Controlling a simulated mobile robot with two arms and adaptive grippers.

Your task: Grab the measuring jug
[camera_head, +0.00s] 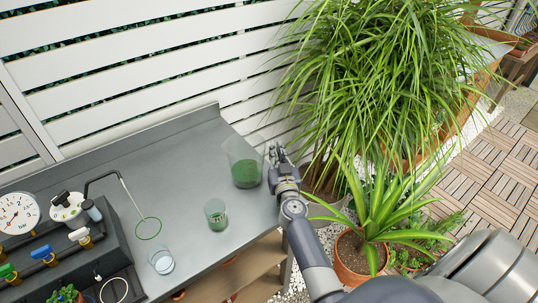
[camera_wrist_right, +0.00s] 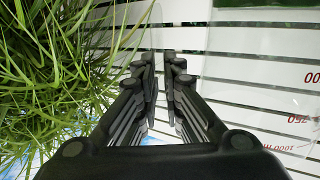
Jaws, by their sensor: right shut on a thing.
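The measuring jug (camera_head: 243,163) is a large clear vessel with green material in its lower part. It stands upright at the back right of the grey bench (camera_head: 150,150). In the right wrist view its clear wall with red markings (camera_wrist_right: 285,110) fills the right side. My right gripper (camera_head: 276,155) is at the jug's right side, in from the right. In the wrist view its black fingers (camera_wrist_right: 165,60) are close together and shut on the jug; the clear part between them is hard to make out. My left gripper is in neither view.
A small glass with green contents (camera_head: 216,214) and a clear glass (camera_head: 161,261) stand on the bench. A gauge (camera_head: 17,213) and valves sit at the left. Behind is a white slatted fence (camera_head: 150,60). A grassy plant (camera_head: 385,75) and a potted plant (camera_head: 375,215) crowd the right.

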